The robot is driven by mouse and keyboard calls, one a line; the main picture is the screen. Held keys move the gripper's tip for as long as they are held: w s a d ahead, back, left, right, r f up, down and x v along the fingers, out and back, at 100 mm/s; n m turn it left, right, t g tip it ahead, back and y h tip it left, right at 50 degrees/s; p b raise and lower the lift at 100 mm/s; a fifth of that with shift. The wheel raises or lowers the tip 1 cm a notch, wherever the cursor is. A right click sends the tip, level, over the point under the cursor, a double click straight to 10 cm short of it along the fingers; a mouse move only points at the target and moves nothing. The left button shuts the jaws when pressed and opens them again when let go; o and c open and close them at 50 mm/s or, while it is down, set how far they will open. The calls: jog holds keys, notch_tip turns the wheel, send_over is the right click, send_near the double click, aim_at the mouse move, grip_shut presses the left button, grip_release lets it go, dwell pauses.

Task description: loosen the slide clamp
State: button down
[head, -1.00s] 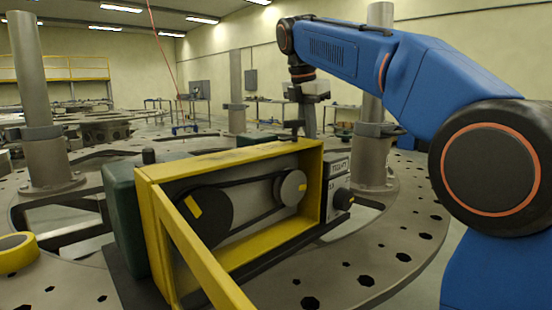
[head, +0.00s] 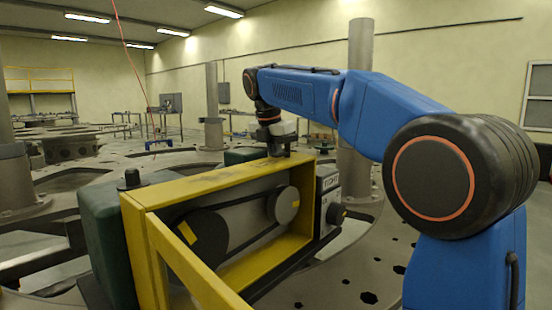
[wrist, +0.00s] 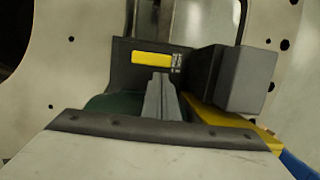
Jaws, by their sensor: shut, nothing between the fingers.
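A yellow-framed housing (head: 133,225) with a belt and two pulleys stands on the round metal plate. A black knob (head: 132,178) sits upright on the green motor body (head: 100,222) at its left. Another black knob (head: 336,213) sticks out at the right end, beside a labelled box (head: 326,186). I cannot tell which part is the slide clamp. My gripper (head: 280,152) is at the housing's top edge, toward the right end; its tips are partly hidden. In the wrist view my gripper (wrist: 160,90) is shut and empty, in front of a dark plate with a yellow label (wrist: 150,60).
In the wrist view a dark block (wrist: 226,78) stands close to the right of the fingers, above a yellow edge (wrist: 238,122). The perforated plate (head: 350,275) is bare at front right.

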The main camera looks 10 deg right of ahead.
jog(key=shift+x, duration=0.9)
